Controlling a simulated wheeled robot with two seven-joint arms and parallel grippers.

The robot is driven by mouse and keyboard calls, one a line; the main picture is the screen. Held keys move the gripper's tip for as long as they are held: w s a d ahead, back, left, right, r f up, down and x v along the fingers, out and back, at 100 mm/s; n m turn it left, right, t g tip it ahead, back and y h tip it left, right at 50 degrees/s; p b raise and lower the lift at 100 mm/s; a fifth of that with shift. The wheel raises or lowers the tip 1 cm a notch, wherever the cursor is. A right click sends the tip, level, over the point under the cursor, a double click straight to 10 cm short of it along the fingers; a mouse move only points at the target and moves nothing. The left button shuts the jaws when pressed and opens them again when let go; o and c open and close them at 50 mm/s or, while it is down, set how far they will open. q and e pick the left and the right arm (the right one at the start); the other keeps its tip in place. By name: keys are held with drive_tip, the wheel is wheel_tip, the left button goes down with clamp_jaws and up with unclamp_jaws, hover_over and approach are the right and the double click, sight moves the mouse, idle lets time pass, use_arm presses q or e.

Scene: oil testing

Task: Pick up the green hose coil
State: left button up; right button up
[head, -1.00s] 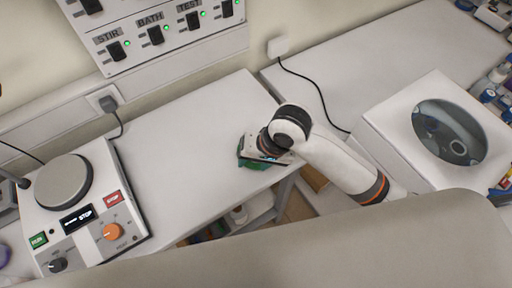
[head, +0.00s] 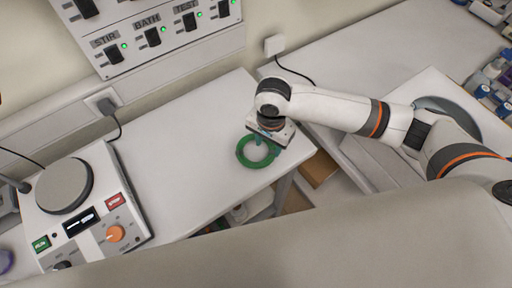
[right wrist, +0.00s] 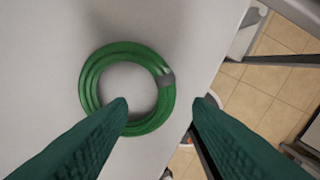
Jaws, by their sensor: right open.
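The green hose coil (head: 242,154) lies flat near the front right edge of the white bench in the head view. It is a ring with a grey band at one side. My right gripper (head: 268,144) is at its upper right, partly covering it. In the right wrist view the coil (right wrist: 91,88) shows whole but for a bit of its lower side. My open right gripper (right wrist: 160,103) has one fingertip over the coil's lower inner rim and the other outside it to the right. The right side of the ring lies between them. My left gripper is not in view.
A stirrer hotplate (head: 110,225) stands at the left of the bench. A white machine with a round window (head: 462,118) is at the right, partly behind my arm. A switch panel (head: 150,30) is on the wall. The bench between hotplate and coil is clear.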

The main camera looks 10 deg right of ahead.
sight(270, 156)
drive_tip(key=f, duration=0.1)
drive_tip(key=f+p, duration=0.1)
drive_tip(key=f, duration=0.3)
drive_tip(key=shift+s+d+p, duration=0.25)
drive_tip(key=shift+s+p, duration=0.1)
drive_tip(key=shift+f, duration=0.25)
clamp_jaws()
